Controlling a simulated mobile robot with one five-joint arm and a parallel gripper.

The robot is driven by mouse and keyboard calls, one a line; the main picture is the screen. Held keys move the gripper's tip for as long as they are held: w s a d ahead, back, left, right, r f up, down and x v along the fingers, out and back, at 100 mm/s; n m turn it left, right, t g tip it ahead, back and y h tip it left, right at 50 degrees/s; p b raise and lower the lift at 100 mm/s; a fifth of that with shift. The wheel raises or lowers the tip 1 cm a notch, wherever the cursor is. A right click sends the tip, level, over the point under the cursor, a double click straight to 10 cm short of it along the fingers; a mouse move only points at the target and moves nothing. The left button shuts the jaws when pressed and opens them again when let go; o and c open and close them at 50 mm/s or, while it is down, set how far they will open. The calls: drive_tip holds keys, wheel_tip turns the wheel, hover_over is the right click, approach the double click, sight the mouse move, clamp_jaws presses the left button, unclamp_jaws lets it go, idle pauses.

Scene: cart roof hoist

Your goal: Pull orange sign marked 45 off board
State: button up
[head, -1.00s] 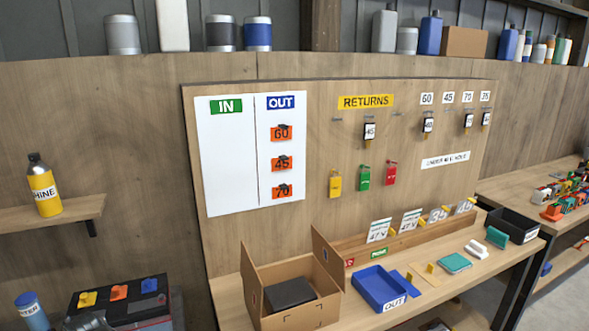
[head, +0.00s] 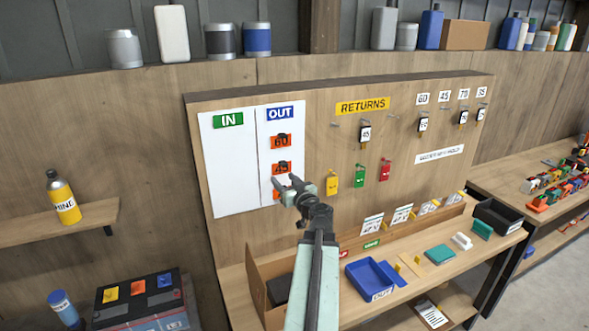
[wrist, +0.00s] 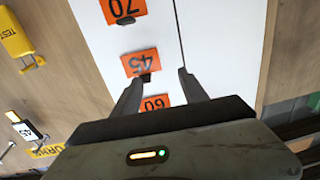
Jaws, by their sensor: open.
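The orange sign marked 45 (head: 281,168) hangs on the white OUT panel (head: 267,150) of the board, between the sign marked 60 (head: 281,141) and the sign marked 70 (head: 277,195). My gripper (head: 286,180) is open and empty in front of the board, just below the 45 sign in the head view. It partly covers the 70 sign. In the wrist view, which is upside down, the 45 sign (wrist: 141,61) shows between and just beyond the open fingertips (wrist: 160,76), with a small dark clip or knob at its edge. No contact is visible.
A yellow tag (head: 332,181), a green tag (head: 360,176) and a red tag (head: 385,169) hang to the right of the OUT panel. A cardboard box (head: 257,285) and a blue tray (head: 372,277) stand on the bench below. The IN panel (head: 230,170) is bare.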

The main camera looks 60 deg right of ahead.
sight(285, 165)
drive_tip(key=shift+m+h, duration=0.3)
drive_tip(key=shift+h, duration=0.2)
drive_tip(key=w+d, duration=0.1)
drive_tip(key=d, duration=0.1)
drive_tip(key=w+d, duration=0.1)
drive_tip(key=d, duration=0.1)
drive_tip(key=w+d+r, duration=0.1)
drive_tip(key=w+d, duration=0.1)
drive_tip(key=shift+d, duration=0.35)
drive_tip(key=shift+s, duration=0.1)
clamp_jaws()
